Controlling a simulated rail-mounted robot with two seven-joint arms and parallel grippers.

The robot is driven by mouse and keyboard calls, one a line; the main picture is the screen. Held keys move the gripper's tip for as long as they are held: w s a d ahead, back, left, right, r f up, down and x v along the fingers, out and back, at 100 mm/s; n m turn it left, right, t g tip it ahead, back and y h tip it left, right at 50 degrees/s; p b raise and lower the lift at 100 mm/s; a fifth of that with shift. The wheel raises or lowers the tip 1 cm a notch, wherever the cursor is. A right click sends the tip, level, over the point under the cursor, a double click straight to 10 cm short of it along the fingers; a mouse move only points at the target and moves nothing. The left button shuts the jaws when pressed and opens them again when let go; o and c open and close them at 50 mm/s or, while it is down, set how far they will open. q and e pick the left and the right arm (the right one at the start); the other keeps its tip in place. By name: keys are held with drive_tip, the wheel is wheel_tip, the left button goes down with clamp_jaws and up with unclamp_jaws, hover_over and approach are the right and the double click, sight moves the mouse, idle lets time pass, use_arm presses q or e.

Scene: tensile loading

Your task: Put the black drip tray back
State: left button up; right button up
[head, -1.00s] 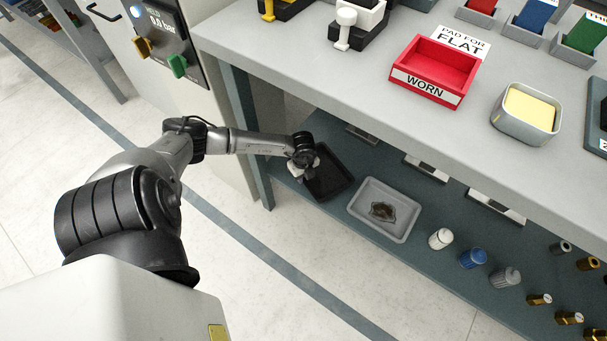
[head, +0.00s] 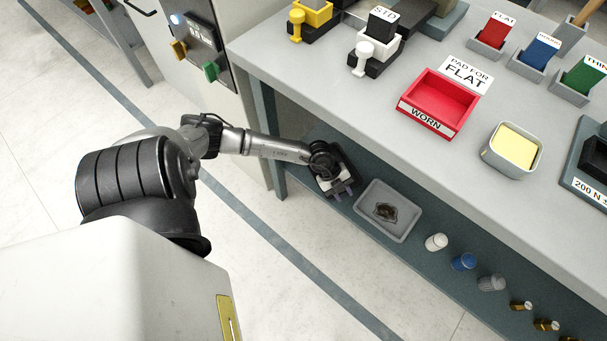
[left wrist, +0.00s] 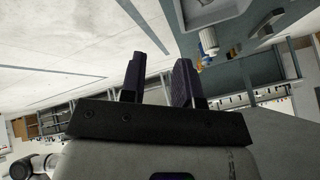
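The black drip tray (head: 350,167) lies on the lower shelf under the bench at its left end. It is mostly hidden behind my left gripper in the head view, with only dark parts showing. My left gripper (head: 343,190) is in front of and over the tray; contact cannot be told. In the left wrist view the two fingers (left wrist: 160,80) stand apart with nothing visible between them. My right gripper is not in view.
A grey tray (head: 371,222) with a dark stain is just right of the gripper. White (head: 436,242), blue (head: 463,262) and grey (head: 491,283) capped items follow along the shelf. The bench top (head: 330,85) overhangs the shelf. Floor in front is clear.

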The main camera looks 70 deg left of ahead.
use_arm(q)
drive_tip(key=w+d+r+n+t+h, duration=0.2)
drive_tip(key=d+r+t+h, duration=0.2)
drive_tip(key=d+r+t, duration=0.5)
wheel_tip(320, 180, up, 6)
drive_tip(key=n+t+y, duration=0.4)
drive_tip(key=n+y, duration=0.3)
drive_tip(key=n, duration=0.1)
drive_tip(key=s+d+f+n+g+y, duration=0.1)
drive_tip(key=s+d+f+n+g, duration=0.1)
drive_tip(key=s+g, duration=0.4)
drive_tip(key=s+d+f+n+g+y, duration=0.1)
drive_tip(key=s+g, duration=0.6)
drive_tip(key=s, duration=0.7)
drive_tip(key=d+f+n, duration=0.1)
drive_tip(key=n, duration=0.1)
drive_tip(key=shift+f+n+g+y, duration=0.15)
drive_tip(key=shift+n+g+y, duration=0.15)
drive_tip(key=shift+n, duration=0.1)
